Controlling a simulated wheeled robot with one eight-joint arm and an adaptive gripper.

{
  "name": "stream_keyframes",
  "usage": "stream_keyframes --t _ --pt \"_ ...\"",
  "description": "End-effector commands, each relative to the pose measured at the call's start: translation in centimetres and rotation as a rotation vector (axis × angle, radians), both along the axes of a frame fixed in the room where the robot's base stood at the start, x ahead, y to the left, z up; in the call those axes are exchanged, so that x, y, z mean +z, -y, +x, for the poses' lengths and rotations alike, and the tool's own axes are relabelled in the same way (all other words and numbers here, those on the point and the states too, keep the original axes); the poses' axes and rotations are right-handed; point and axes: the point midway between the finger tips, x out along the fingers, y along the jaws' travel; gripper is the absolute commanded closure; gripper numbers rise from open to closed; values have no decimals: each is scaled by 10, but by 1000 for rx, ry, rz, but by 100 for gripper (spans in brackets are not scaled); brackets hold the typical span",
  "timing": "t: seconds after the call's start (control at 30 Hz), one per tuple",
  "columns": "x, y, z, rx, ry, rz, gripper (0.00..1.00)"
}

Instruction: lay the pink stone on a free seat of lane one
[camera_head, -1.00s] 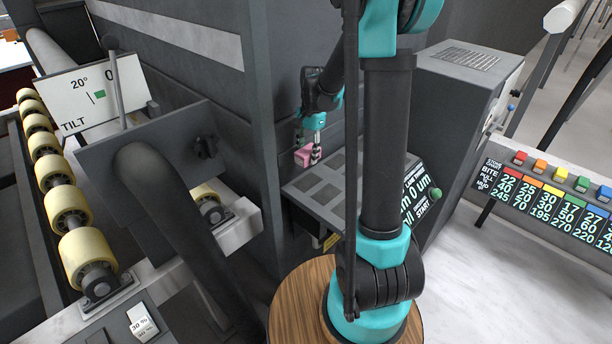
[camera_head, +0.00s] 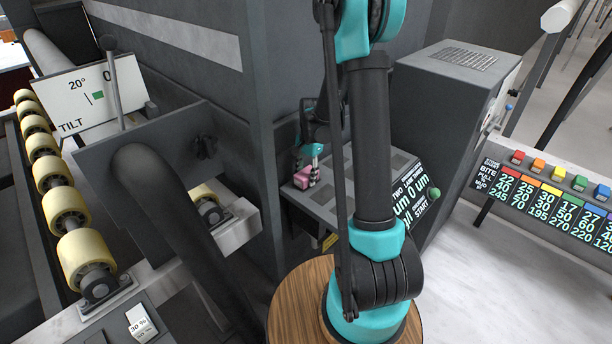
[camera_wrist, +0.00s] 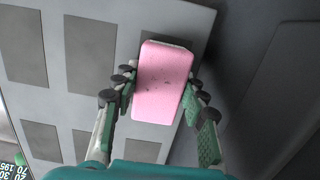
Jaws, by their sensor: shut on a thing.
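The pink stone (camera_head: 301,180) is a small block, speckled on its face in the wrist view (camera_wrist: 163,85). My gripper (camera_head: 308,172) is shut on it, with a finger on each long side in the wrist view (camera_wrist: 160,92). The stone is at the far-left end of a grey plate (camera_head: 312,204) with several dark square seats. In the wrist view the seats (camera_wrist: 90,44) to the left and below the stone look empty. The stone hides whatever lies under it. I cannot tell whether it touches the plate or which seats belong to lane one.
A dark wall (camera_head: 261,130) stands close left of the plate. A display (camera_head: 411,203) with a green button (camera_head: 434,194) borders the plate's right side. A grey cabinet (camera_head: 440,110) stands behind it. A roller conveyor (camera_head: 66,207) runs at the left.

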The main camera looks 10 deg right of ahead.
Motion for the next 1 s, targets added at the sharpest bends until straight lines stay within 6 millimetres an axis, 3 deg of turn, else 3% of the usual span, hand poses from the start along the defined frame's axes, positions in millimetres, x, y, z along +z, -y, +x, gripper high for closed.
stream_keyframes --t 0.13,0.17,0.3,0.67,0.83,1.0 --pt "-3 0 0 0 0 0 94" --pt "-3 0 0 0 0 0 54" --pt "-3 0 0 0 0 0 37" --pt "1 0 0 0 0 0 37" --pt "20 2 1 0 0 0 37" --pt "55 5 3 0 0 0 37"
